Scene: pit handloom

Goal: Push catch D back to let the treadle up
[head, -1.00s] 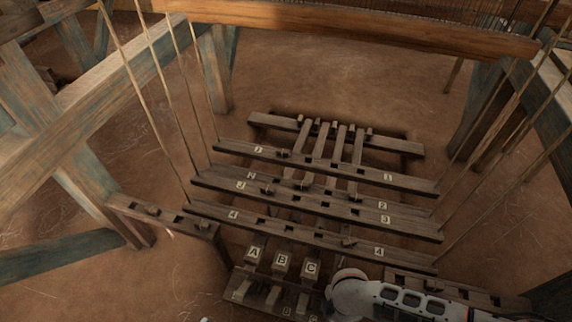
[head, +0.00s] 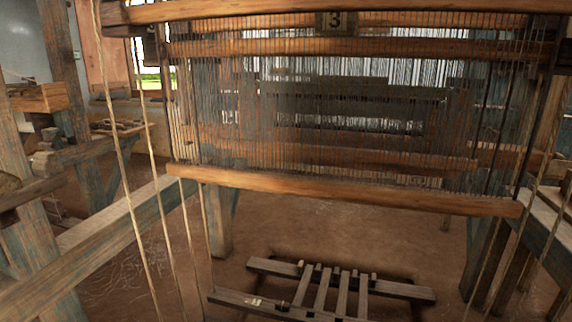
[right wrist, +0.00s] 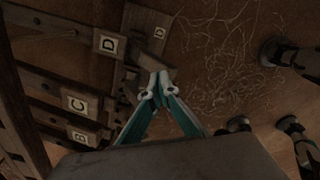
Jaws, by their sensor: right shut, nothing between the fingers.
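In the right wrist view a dark wooden piece (right wrist: 149,22) with a small worn "D" label lies just right of the dark treadle end (right wrist: 108,43) that bears a clear white D. I take the small-label piece for catch D. My right gripper (right wrist: 157,88) is shut and empty, its tips below the small D label and close to a dark block end; I cannot tell whether they touch. Treadle ends C (right wrist: 76,102) and B (right wrist: 81,135) are at the left. My left gripper is in no current view.
The head view shows the loom's heddles and warp (head: 330,110), a wooden beam (head: 350,191), hanging cords and the far slatted frame (head: 342,279) on the floor.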

